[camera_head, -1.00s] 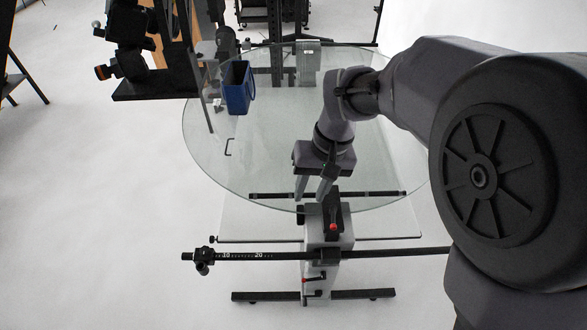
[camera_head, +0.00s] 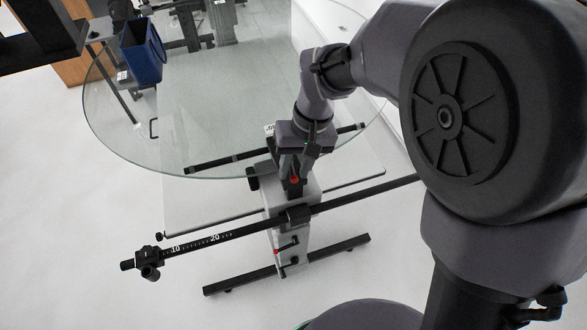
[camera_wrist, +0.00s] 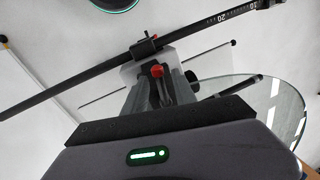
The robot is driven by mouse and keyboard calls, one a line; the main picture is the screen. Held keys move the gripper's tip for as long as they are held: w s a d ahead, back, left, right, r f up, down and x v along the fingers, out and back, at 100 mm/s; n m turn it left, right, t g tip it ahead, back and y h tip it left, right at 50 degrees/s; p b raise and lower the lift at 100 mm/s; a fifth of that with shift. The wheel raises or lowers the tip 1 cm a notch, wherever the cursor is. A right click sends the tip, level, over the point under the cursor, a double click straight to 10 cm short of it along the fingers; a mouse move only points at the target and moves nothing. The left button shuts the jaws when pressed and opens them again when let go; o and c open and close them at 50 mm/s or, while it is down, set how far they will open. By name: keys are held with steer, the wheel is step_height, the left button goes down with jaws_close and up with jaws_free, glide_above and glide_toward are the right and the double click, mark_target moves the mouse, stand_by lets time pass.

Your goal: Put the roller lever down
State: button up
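The roller lever seems to be the dark lever with a red tip (camera_head: 294,180) at the top of the grey stand beside the glass turntable. Its red tip also shows in the wrist view (camera_wrist: 157,71), just beyond my fingers. My gripper (camera_head: 293,160) is right over the top of the stand, at the lever. In the wrist view my fingers (camera_wrist: 156,92) reach toward the red tip, with dark parts between them. Whether they touch or grip the lever is unclear.
The round glass tabletop (camera_head: 120,130) lies behind the stand, with a blue bin (camera_head: 143,55) at its left. A black scaled rail (camera_head: 240,230) crosses the stand. A smaller red-tipped lever (camera_head: 276,251) sits lower on it. The floor at left is clear.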

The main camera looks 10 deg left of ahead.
jaws_close()
steer(key=shift+m, duration=0.3)
steer(key=m, duration=0.1)
steer(key=a+m+b, duration=0.1)
steer(key=shift+s+a+m+t, duration=0.1)
steer(key=shift+s+m+t, duration=0.2)
steer(key=shift+m, duration=0.1)
steer(key=a+m, duration=0.1)
steer(key=m, duration=0.3)
steer(key=shift+a+m+t+b, duration=0.3)
steer(key=shift+a+t, duration=0.1)
steer(key=shift+w+a+m+t+h+b, duration=0.25)
steer(key=shift+a+m, duration=0.2)
steer(key=shift+m, duration=1)
steer(key=shift+w+a+m+t+b, duration=0.15)
steer(key=shift+w+a+m+b, duration=0.25)
steer(key=shift+m, duration=1)
steer(key=shift+w+a+m+t+h+b, duration=0.25)
steer(key=shift+a+m, duration=0.3)
steer(key=shift+m, duration=0.9)
